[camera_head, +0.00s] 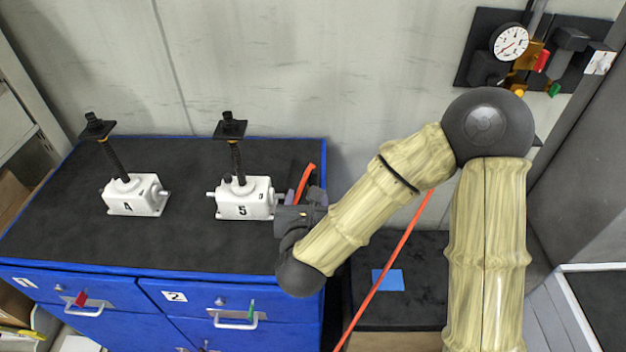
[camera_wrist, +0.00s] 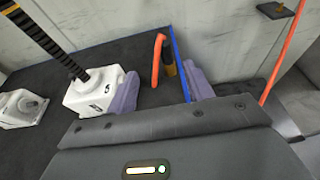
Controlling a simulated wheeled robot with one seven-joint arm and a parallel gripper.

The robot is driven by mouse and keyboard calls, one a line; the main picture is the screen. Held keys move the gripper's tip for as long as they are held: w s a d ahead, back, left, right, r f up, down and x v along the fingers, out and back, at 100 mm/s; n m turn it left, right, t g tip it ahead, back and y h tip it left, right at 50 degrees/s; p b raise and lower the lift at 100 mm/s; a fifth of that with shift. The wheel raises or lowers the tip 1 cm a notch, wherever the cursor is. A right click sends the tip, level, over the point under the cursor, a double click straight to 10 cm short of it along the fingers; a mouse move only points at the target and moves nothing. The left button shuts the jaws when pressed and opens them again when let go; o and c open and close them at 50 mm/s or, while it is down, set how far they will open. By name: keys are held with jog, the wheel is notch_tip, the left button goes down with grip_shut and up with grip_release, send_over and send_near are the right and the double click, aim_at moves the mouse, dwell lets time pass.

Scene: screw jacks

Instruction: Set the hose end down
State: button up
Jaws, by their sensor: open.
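The orange hose end (camera_head: 305,183) lies at the right edge of the blue cabinet's dark top (camera_head: 170,240), just beyond my gripper (camera_head: 299,196). In the wrist view, the hose end (camera_wrist: 157,60) shows as a short orange curve with a brownish fitting (camera_wrist: 168,64) beside it. My gripper (camera_wrist: 160,88) is open, with its two purple fingers spread to either side of the hose end. The fingers look apart from it. Whether the hose end rests fully on the top is hard to tell.
White screw jack 5 (camera_head: 243,199) stands close left of my gripper; jack 4 (camera_head: 134,195) is farther left. An orange hose (camera_head: 392,265) runs taut behind my arm. A gauge panel (camera_head: 509,42) hangs on the wall. The top between the jacks is clear.

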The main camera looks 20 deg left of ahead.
aim_at(313, 168)
jog(key=p+x, duration=0.3)
jog(key=x, duration=0.7)
jog(key=shift+w, duration=0.1)
jog(key=shift+w+a+f, duration=0.1)
jog(key=shift+w, duration=0.15)
jog(key=p+x, duration=0.2)
jog(key=x, duration=0.1)
jog(key=p+x, duration=0.1)
jog(key=shift+w+d+f, duration=0.15)
jog(key=shift+w+d, duration=0.1)
jog(key=shift+w, duration=0.15)
jog(key=shift+w+f, duration=0.2)
